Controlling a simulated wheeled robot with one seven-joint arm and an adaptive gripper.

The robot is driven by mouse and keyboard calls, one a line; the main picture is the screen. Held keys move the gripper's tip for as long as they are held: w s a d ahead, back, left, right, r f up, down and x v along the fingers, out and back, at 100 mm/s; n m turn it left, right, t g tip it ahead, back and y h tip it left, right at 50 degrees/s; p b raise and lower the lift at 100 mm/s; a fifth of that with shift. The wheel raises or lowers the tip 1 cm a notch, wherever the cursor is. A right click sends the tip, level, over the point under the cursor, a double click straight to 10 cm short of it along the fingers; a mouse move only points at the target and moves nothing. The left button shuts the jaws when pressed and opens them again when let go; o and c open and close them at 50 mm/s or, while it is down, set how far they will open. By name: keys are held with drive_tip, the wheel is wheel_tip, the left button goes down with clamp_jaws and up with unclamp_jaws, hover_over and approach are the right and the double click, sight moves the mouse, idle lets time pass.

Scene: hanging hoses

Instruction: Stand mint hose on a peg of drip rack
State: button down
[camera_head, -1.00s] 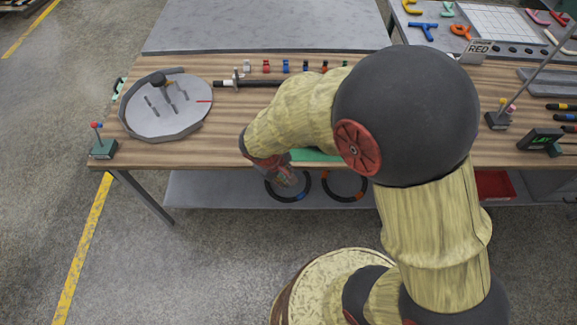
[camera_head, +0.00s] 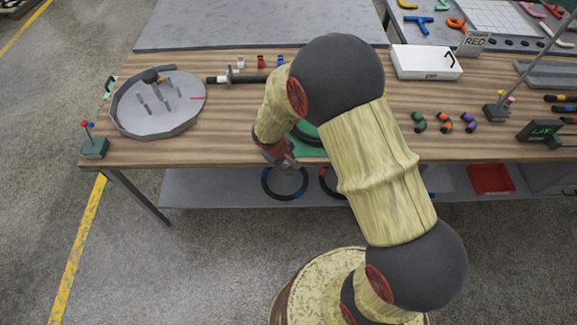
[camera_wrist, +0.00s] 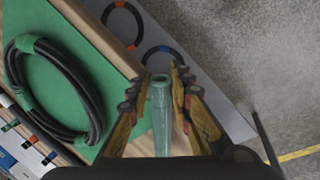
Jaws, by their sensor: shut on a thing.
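The mint hose (camera_wrist: 160,115) is a short pale-green tube in the middle of the wrist view. My gripper (camera_wrist: 158,82) is shut on it, one finger on each side, and the tube's rimmed end shows between the fingertips. In the head view my gripper (camera_head: 283,157) is at the table's front edge, right of the drip rack, and I cannot make out the hose there. The drip rack (camera_head: 190,119) is a grey round tray with several upright pegs, at the table's left end. Bare pegs show on it, with a dark knob at its back.
A black coiled hose (camera_wrist: 95,105) with green bands lies on a green mat (camera_wrist: 68,100) beside my gripper. Dark rings (camera_head: 265,187) are on the lower shelf. A small post stand (camera_head: 95,148) is at the front left corner. A dark rod (camera_head: 240,78) lies right of the rack.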

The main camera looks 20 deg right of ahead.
drive_tip(key=shift+f+b, duration=0.35)
drive_tip(key=shift+f, duration=0.05)
drive_tip(key=c, duration=1.6)
unclamp_jaws()
